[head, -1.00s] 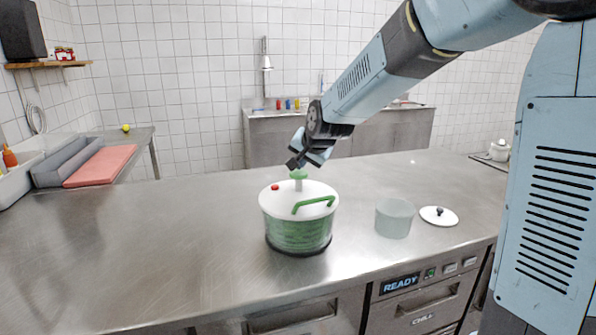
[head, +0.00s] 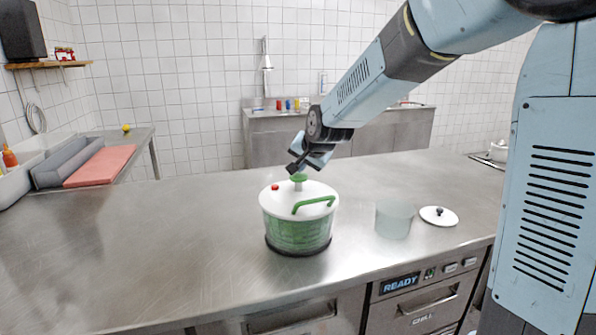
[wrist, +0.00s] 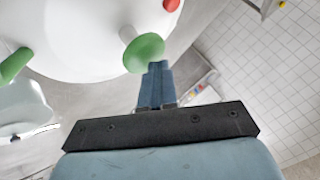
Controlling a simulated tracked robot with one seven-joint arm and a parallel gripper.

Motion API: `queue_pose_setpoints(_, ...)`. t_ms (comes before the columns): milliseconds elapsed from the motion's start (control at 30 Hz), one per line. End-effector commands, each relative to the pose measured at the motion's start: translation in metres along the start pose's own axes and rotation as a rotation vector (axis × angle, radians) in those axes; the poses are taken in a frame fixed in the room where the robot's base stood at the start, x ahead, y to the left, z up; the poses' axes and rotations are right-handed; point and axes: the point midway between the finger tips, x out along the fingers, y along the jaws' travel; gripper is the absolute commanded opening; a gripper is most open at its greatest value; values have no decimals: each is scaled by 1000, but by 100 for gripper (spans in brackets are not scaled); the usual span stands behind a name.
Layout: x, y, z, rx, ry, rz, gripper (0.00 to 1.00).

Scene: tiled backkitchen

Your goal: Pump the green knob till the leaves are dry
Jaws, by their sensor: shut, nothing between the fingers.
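The salad spinner (head: 298,232) stands upright on the steel counter, with a clear body showing green inside and a white lid. Its green knob (head: 299,177) sits on a white stem (head: 298,184) rising from the lid. A red button (head: 275,187) and a green handle (head: 314,203) are also on the lid. My gripper (head: 291,169) is shut and empty, pointing down at the top of the knob. In the wrist view the shut fingertips (wrist: 157,66) are right beside the green knob (wrist: 146,53); I cannot tell for sure whether they touch. Single leaves cannot be made out.
A translucent tub (head: 394,220) and a white lid with a black knob (head: 438,216) stand right of the spinner. A red board (head: 101,166) lies on the left counter. The steel counter (head: 130,245) left of the spinner is clear.

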Motion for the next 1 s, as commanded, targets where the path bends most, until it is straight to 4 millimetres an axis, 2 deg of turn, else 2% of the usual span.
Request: queue_pose_setpoints(1000, 8, 6, 6, 0, -2, 1, 0)
